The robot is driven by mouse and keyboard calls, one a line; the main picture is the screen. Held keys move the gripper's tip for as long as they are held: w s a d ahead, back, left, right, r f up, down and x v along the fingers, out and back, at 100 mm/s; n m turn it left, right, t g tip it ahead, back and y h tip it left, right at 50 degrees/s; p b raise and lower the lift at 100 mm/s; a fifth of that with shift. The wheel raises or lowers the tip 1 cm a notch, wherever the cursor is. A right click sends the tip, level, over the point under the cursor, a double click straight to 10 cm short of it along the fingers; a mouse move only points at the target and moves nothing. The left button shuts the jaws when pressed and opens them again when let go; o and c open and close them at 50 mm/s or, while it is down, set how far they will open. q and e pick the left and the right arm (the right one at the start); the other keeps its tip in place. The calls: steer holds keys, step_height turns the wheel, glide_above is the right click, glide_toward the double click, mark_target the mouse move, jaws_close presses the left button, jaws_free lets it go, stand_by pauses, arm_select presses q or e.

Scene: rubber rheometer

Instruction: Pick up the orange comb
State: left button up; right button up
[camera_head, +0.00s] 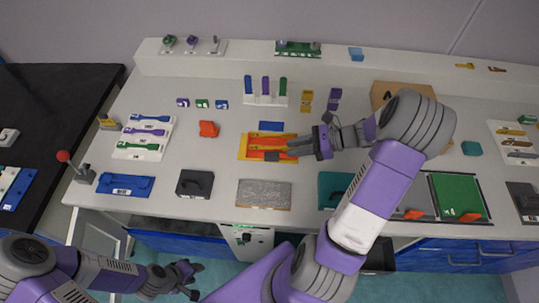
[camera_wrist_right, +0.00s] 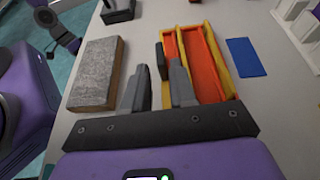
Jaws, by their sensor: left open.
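An orange piece (camera_head: 265,155) with long strips lies in a yellow-edged tray (camera_head: 243,146) at the table's middle; no comb teeth can be made out. The orange strips (camera_wrist_right: 207,62) also show in the right wrist view, between yellow rims. A separate small orange-red object (camera_head: 208,128) stands left of the tray; I cannot tell which one is the comb. My right gripper (camera_head: 292,147) is over the tray's right side, fingers apart and nothing seen between them. In the wrist view its fingers (camera_wrist_right: 158,88) point at the tray's near end. My left gripper (camera_head: 188,278) is open, low in front of the table.
A small dark block (camera_head: 272,157) sits at the tray's near edge. A grey textured slab (camera_head: 263,194) lies in front, a blue pad (camera_head: 271,126) behind. A black block (camera_head: 195,183) and a blue tray (camera_head: 125,185) are at front left. A cardboard box (camera_head: 400,90) stands behind my right arm.

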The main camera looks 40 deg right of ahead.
mark_target(276, 153)
steer(key=shift+s+f+b, duration=0.1)
steer(key=shift+f+b, duration=0.3)
steer(key=shift+f, duration=0.4)
steer(key=shift+w+a+f, duration=0.2)
steer(key=x, duration=0.2)
steer(key=b+x, duration=0.1)
steer(key=x, duration=0.1)
steer(key=r+b+x, duration=0.1)
steer(key=x, duration=0.2)
steer(key=shift+w+a, duration=0.15)
steer(key=shift+a, duration=0.05)
arm_select(q)
step_height(276, 153, down, 4)
steer(key=shift+r, duration=0.1)
arm_select(e)
jaws_close()
